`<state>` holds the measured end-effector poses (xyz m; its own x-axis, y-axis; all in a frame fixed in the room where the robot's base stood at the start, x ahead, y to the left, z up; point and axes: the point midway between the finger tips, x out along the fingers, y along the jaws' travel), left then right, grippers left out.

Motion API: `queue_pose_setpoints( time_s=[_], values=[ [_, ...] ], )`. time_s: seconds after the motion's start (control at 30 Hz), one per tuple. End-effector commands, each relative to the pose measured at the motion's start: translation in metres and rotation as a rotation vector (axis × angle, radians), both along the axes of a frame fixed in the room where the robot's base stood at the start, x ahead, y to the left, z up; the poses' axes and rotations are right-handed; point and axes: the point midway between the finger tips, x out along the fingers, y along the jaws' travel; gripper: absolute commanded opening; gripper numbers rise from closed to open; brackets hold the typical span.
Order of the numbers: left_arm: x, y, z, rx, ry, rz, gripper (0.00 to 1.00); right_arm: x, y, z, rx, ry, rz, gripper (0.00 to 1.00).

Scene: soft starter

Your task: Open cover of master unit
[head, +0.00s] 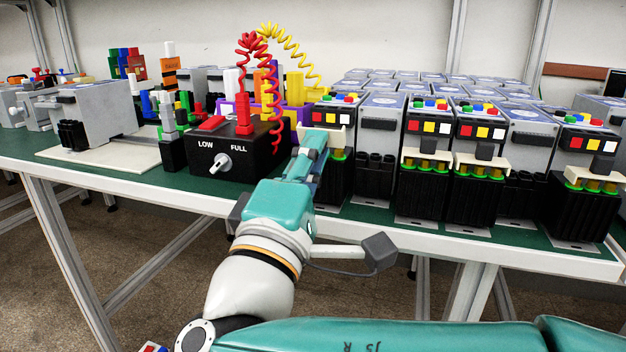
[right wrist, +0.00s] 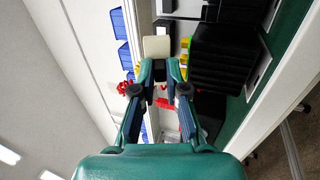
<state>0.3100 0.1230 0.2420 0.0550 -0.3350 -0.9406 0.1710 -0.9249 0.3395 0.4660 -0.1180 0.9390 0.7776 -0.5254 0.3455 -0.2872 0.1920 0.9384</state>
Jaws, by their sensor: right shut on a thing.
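The master unit (head: 331,180) appears to be the grey and black unit in front of my right arm, with coloured buttons on top. Its cream cover (head: 337,137) sits just below the buttons, with green and yellow terminals showing beneath it. The cover shows as a cream block (right wrist: 157,47) at the fingertips in the right wrist view. My right gripper (head: 308,146) is shut on the cover's edge; its fingers (right wrist: 158,70) also show in the wrist view. The exact grip is partly hidden. My left gripper is not in view.
A black control box (head: 233,150) with LOW/FULL knob and coiled red and yellow cables stands just left of my right gripper. Several similar units (head: 474,165) stand in a row to the right. The green table's white front edge (head: 480,240) runs below them.

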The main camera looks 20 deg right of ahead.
Motion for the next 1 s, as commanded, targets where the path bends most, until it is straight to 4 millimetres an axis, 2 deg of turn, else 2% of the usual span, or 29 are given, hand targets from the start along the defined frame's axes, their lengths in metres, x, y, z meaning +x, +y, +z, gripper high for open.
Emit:
queue_pose_setpoints(
  time_s=[0.03,0.2,0.63,0.67,0.7,0.73,1.0],
  values=[
    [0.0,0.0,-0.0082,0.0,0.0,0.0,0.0,0.0008,0.0,-0.009,-0.01,-0.003,-0.002,0.0],
    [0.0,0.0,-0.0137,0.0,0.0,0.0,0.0,0.0009,0.0003,-0.0077,-0.032,-0.035,-0.002,0.0],
    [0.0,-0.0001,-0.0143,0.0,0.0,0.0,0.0,0.0011,0.0003,-0.007,-0.039,-0.041,-0.002,0.0],
    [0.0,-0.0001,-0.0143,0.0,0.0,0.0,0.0,0.0011,0.0004,-0.007,-0.039,-0.041,-0.002,0.14],
    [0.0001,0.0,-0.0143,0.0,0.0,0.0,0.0,0.0011,0.0004,-0.0069,-0.039,-0.042,-0.002,0.21],
    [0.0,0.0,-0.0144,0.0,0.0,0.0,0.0,0.001,0.0004,-0.0067,-0.039,-0.042,-0.002,0.23],
    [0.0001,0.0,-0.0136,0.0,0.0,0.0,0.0,0.0007,-0.0001,-0.0035,-0.037,-0.048,-0.001,0.23]
  ],
)
